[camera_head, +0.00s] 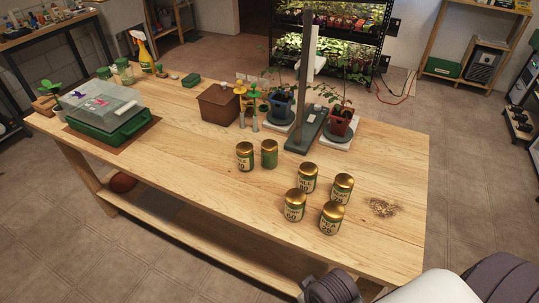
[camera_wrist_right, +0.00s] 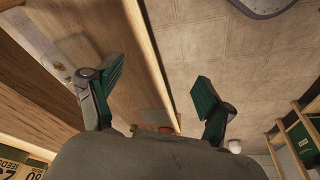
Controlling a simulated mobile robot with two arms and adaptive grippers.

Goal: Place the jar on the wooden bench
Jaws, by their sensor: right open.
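The wooden bench (camera_head: 185,150) fills the middle of the head view. I cannot tell which one the task means. My right gripper (camera_wrist_right: 157,72) is open and empty in the wrist view, beside the bench's edge. Printed seed labels (camera_wrist_right: 20,165) show at that view's lower left. My left gripper is out of view.
A green-based propagator (camera_head: 110,107) sits on the bench's left end. A brown box (camera_head: 218,104), a potted plant in a blue pot (camera_head: 281,104) and one in a red pot (camera_head: 341,121) stand behind the jars. Spilled seeds (camera_head: 383,208) lie at right. The front-left bench top is clear.

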